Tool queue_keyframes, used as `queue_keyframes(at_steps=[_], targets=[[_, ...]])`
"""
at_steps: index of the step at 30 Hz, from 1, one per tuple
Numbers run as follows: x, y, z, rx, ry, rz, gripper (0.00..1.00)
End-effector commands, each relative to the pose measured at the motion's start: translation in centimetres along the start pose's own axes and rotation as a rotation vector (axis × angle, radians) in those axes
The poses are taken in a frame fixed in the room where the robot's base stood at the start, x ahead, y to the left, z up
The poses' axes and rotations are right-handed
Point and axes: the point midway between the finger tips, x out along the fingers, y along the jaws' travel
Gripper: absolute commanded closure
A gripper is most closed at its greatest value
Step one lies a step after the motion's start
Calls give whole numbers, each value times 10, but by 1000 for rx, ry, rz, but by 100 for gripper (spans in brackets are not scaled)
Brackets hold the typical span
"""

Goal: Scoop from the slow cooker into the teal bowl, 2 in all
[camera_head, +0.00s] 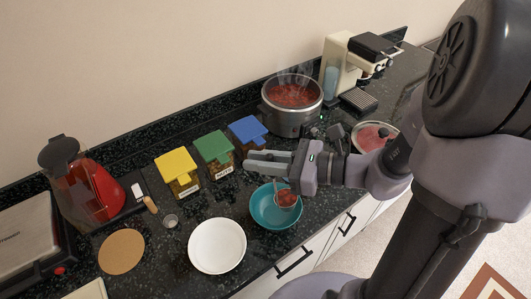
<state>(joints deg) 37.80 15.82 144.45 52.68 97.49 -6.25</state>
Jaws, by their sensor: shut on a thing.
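The slow cooker (284,122) stands open at the back of the counter, full of steaming red chunky food. The teal bowl (262,217) sits near the counter's front edge. My gripper (252,162) points left above the bowl's far side and is shut on a ladle. The ladle's round cup (287,200) holds red food and is over the right part of the bowl. I cannot tell whether the cup touches the bowl. The grip on the handle is mostly hidden, and no food shows on the bare part of the bowl.
A white bowl (217,246) stands left of the teal bowl. Yellow (176,164), green (214,147) and blue-lidded (247,129) containers line the back. A coffee machine (345,62) and a red-bodied blender jug (88,190) flank the counter.

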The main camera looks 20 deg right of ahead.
Motion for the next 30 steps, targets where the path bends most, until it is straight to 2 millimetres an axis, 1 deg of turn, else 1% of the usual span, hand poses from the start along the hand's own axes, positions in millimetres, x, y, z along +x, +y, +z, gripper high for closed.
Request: queue_keyframes(at_steps=[1,17,30], targets=[[2,0,5,5,17,1,100],[33,-10,6,71,220,2,100],[62,-20,-10,137,424,2,100]])
